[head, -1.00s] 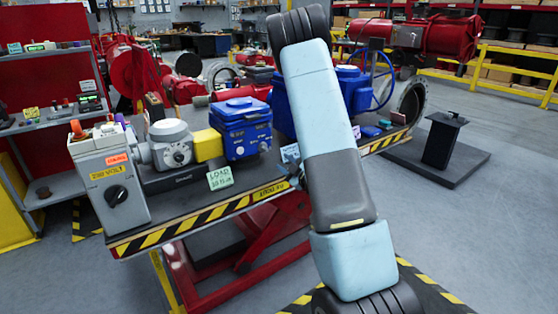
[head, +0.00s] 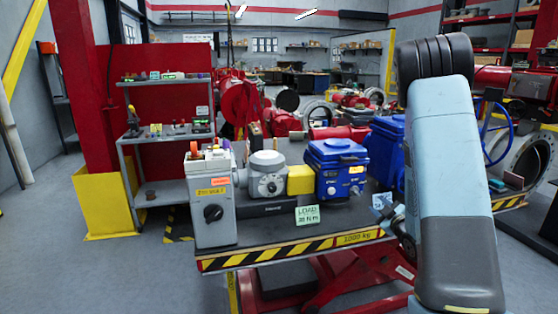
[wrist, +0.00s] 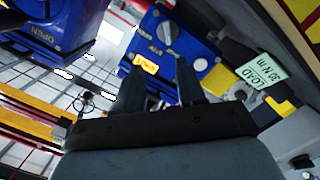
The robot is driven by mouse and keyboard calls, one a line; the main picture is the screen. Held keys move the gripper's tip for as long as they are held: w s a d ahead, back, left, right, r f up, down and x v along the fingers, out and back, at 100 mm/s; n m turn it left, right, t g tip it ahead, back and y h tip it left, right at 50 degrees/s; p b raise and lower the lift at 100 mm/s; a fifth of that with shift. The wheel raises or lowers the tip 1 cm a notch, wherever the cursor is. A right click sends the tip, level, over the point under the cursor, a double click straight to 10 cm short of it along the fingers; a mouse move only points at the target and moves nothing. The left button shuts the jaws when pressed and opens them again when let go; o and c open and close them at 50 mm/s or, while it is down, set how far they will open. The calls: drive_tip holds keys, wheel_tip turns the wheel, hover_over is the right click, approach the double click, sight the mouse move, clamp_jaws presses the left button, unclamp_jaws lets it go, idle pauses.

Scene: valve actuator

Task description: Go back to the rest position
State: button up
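My arm stands upright at the right of the head view. A dark part of my gripper (head: 402,232) shows beside it, low over the bench's front edge. In the wrist view the two dark fingers of my gripper (wrist: 160,72) are spread apart with nothing between them. A blue actuator box (head: 337,168) with a knob and a yellow label stands on the bench; its blue face (wrist: 190,45) lies beyond the fingers in the wrist view. I cannot tell the exact gap, but I see no grip on it.
The bench (head: 285,228) has a striped front edge and holds a grey control box (head: 211,205), a yellow coupling (head: 300,180) and a LOAD card (head: 307,215). A blue handwheel (head: 497,130) stands at right. Shelves (head: 165,150) stand at left. The floor at lower left is clear.

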drive_tip(key=s+a+r+m+g+h, duration=0.2)
drive_tip(key=s+r+m+g, duration=0.15)
drive_tip(key=r, duration=0.35)
drive_tip(key=s+a+r+m+g+h, duration=0.1)
drive_tip(key=s+r+m+g+h, duration=0.15)
drive_tip(key=s+r, duration=0.4)
drive_tip(key=s+a+r+m+g+y, duration=0.1)
drive_tip(key=s+a+r, duration=0.3)
drive_tip(key=s, duration=0.8)
drive_tip(key=s+a+r+m+g+y, duration=0.1)
drive_tip(key=s+a+r+m+g, duration=0.2)
drive_tip(key=s, duration=0.9)
drive_tip(key=a+r+g, duration=0.1)
drive_tip(key=a, duration=0.1)
drive_tip(key=shift+s+a+m, duration=0.25)
drive_tip(key=shift+a+m, duration=0.05)
drive_tip(key=shift+a, duration=0.05)
idle(0.5)
